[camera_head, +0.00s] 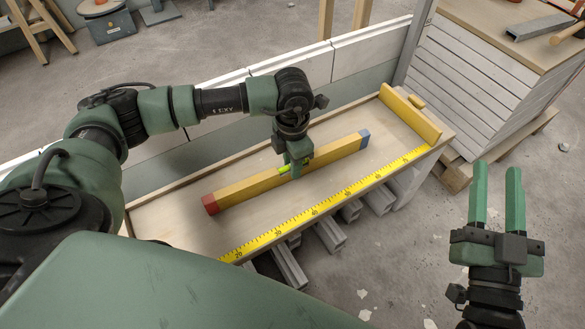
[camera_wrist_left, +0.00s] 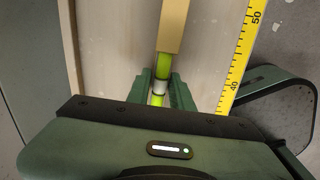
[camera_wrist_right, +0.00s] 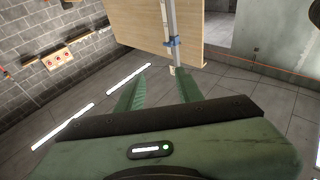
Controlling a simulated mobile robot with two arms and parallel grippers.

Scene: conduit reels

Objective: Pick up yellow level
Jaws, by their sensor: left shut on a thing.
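The yellow level (camera_head: 245,185) lies lengthwise on the wooden bench (camera_head: 165,215), with a red end (camera_head: 209,204) at the near left and a blue end (camera_head: 364,138) at the far right. Its bright green vial section (camera_wrist_left: 164,75) shows in the left wrist view. My left gripper (camera_head: 297,168) points down at the middle of the level and is shut on it at the vial section. Its fingers (camera_wrist_left: 163,92) stand on either side of the level. My right gripper (camera_head: 496,185) is open and empty, out over the floor to the right of the bench.
A yellow measuring tape strip (camera_head: 335,190) runs along the bench's front edge. A yellow block (camera_head: 410,113) closes the bench's far right end. Grey profiles (camera_head: 328,235) lie under the bench. A slatted wooden cabinet (camera_head: 470,80) stands behind to the right.

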